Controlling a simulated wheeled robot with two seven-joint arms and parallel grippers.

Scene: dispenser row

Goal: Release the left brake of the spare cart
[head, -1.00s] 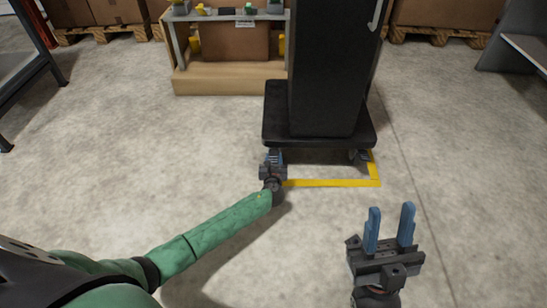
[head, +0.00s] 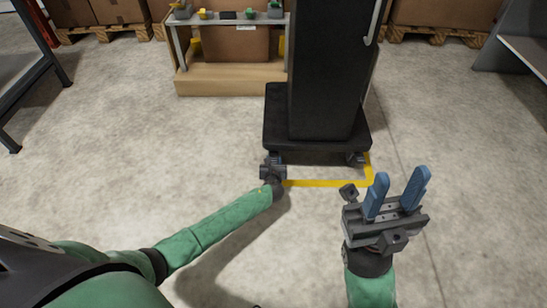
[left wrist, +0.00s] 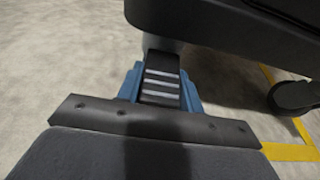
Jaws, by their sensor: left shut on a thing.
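The spare cart (head: 274,128) is a black flat base on casters with a tall dark body, standing by a yellow floor line. Its left brake pedal (left wrist: 162,84), black with pale stripes, shows in the left wrist view under the base's edge. My left gripper (head: 272,165) is low at the cart's front left corner. In the left wrist view its blue fingers are on both sides of the pedal, shut on it. The head view hides the pedal behind the gripper. My right gripper (head: 397,192) is open and empty, its blue fingers apart, at the front right.
The cart's right caster (head: 355,158) also shows in the left wrist view (left wrist: 293,97). Yellow tape (head: 325,184) marks the floor. A low bench with small items (head: 220,83) stands behind on the left. The floor at left and right is open.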

